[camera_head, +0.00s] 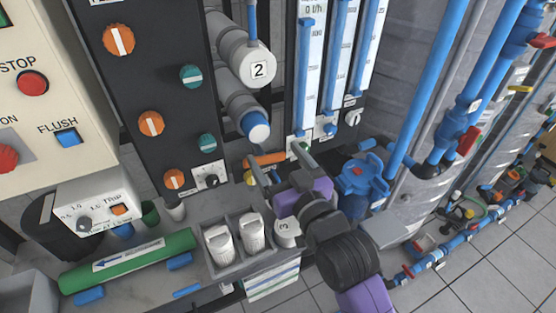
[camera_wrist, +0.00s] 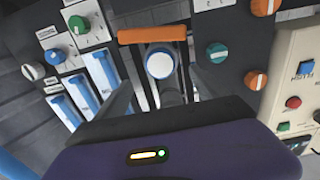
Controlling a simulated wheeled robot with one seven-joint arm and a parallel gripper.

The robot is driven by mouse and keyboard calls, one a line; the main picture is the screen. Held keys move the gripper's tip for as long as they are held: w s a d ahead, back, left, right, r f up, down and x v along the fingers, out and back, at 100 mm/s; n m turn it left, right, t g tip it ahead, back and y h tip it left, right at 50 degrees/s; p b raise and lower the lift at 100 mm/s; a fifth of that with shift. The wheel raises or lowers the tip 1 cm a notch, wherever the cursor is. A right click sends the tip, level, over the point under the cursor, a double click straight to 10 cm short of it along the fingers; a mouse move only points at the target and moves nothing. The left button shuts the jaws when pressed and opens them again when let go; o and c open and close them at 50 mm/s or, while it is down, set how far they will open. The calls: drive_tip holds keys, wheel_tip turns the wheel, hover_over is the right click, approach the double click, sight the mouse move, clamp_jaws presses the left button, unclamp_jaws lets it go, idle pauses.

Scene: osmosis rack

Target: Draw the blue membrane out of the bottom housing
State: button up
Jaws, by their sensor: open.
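The blue membrane (camera_head: 251,123) shows as a blue ring with a round white end, protruding from the lower grey housing (camera_head: 236,102). Most of it is hidden inside the housing. In the wrist view the membrane's white end (camera_wrist: 160,63) faces the camera. My gripper (camera_head: 273,153) is open and empty, below and in front of the membrane in the head view. In the wrist view my gripper's fingers (camera_wrist: 160,78) stand to either side of the white end, with gaps on both sides. The distance along the membrane's axis cannot be judged.
A housing capped "2" (camera_head: 258,69) sits above. An orange bar (camera_head: 268,159) lies close to the fingers and shows beside the membrane in the wrist view (camera_wrist: 152,35). A cap marked "3" (camera_head: 286,233) stands beside a grey holder (camera_head: 237,262). Flow tubes (camera_head: 306,85) and a blue pump (camera_head: 362,175) are right.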

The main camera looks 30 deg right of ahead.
sight(260, 133)
drive_tip(key=shift+w+b, duration=0.7)
drive_tip(key=shift+w, duration=4)
drive_tip(key=c, duration=1.7)
drive_tip(key=shift+r, duration=0.1)
drive_tip(key=shift+c, duration=0.2)
drive_tip(key=s+p, duration=0.2)
drive_tip(key=s, duration=0.8)
drive_tip(key=shift+s, duration=0.2)
